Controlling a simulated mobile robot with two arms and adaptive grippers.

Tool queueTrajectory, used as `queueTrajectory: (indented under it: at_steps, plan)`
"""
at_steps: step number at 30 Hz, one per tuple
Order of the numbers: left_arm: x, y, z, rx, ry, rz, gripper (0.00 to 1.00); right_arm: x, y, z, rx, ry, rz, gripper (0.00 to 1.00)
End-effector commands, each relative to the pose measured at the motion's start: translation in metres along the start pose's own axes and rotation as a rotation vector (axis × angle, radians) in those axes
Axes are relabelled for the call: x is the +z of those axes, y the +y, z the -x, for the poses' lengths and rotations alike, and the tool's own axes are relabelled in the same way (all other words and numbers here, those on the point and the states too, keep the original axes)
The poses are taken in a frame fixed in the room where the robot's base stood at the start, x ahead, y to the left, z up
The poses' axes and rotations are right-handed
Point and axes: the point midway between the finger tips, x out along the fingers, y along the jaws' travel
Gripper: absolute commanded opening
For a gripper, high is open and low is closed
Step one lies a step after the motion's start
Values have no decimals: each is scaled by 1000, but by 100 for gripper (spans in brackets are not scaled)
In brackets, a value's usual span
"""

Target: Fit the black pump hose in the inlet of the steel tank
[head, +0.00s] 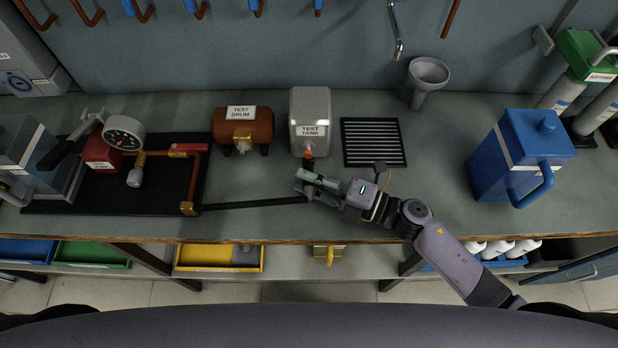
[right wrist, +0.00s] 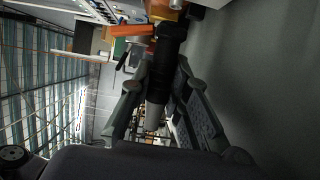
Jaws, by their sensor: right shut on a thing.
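The steel tank (head: 310,105), labelled TEST TANK, stands at the back of the bench. Its inlet (head: 308,154) is a small orange-red fitting low on the front. The black pump hose (head: 255,205) runs along the bench from the pump board to my right gripper (head: 308,185). My right gripper is shut on the hose near its end, just in front of the inlet. In the right wrist view the black hose (right wrist: 168,45) shows between the fingers. The fingers hide much of the hose end in the head view, and I cannot tell whether it touches the inlet. My left gripper is out of view.
A brown test drum (head: 242,128) stands left of the tank, and a black slatted grate (head: 373,142) lies to its right. The pump board (head: 100,195) with a gauge (head: 124,132) is at the left. A blue can (head: 518,155) stands at the right, with free bench before it.

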Motion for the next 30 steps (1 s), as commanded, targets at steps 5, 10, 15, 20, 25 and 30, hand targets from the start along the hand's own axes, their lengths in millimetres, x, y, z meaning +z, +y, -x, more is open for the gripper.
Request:
queueTrajectory:
  at_steps: [5, 10, 15, 20, 25, 30]
  plan:
    - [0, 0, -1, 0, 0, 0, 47, 4, 0, -2, 1, 1, 1, 0]
    - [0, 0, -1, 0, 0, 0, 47, 6, 1, -3, 1, 1, 1, 0]
    - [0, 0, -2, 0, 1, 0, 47, 9, 0, -5, 1, 1, 0, 0]
    - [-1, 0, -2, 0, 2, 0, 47, 11, 1, -5, 1, 1, 0, 0]
    - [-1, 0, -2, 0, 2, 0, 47, 11, 1, -5, 1, 0, 0, 0]
    - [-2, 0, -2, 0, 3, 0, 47, 11, 1, -5, 1, 0, 0, 0]
